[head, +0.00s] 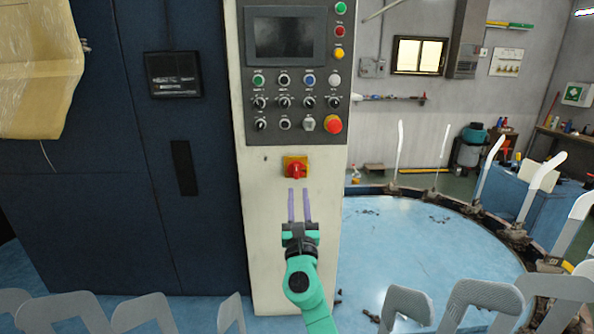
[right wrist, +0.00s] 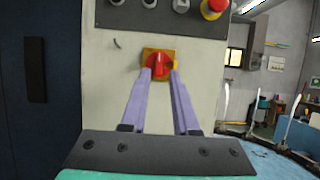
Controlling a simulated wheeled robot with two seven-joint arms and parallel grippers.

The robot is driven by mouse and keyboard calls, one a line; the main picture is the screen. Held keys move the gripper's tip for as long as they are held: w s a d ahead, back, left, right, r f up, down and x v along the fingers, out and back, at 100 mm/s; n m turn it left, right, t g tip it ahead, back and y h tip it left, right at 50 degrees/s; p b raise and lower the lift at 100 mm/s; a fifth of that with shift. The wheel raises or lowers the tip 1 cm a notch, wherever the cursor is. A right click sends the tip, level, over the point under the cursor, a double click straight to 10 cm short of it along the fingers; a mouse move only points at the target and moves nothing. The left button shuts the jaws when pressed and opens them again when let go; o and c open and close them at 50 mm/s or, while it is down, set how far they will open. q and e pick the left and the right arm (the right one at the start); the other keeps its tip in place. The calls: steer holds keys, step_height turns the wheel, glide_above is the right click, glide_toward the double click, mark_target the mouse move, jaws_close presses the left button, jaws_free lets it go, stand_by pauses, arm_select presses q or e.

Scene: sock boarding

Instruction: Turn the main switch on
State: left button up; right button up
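The main switch (head: 295,168) is a red rotary knob on a yellow square plate, low on the pale front of the control cabinet (head: 255,220). My right gripper (head: 298,191) is just below the switch in the head view, its two purple fingers pointing up towards it. In the right wrist view the switch (right wrist: 158,63) shows between and just beyond the fingertips (right wrist: 160,72). The fingers are apart, with nothing seen held between them. Whether the tips touch the knob cannot be told. My left gripper does not show.
Above the switch are a dark panel with a screen (head: 285,38), several knobs and buttons, and a red emergency button (head: 333,124). A round blue table (head: 420,245) with upright white boards lies to the right. More grey boards (head: 150,314) line the front edge.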

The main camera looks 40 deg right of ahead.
mark_target(296, 172)
steer(key=x, duration=0.2)
steer(key=p+x, duration=0.1)
steer(key=x, duration=0.2)
steer(key=f+x, duration=0.1)
steer(key=x, duration=0.1)
steer(key=shift+w+d, duration=0.2)
steer(key=shift+w, duration=0.15)
steer(key=shift+w+d+r, duration=0.2)
steer(key=shift+r, duration=0.15)
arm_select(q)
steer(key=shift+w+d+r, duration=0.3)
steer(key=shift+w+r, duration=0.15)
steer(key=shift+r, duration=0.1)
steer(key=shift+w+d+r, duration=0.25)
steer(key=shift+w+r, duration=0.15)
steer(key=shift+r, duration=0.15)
arm_select(e)
jaws_close()
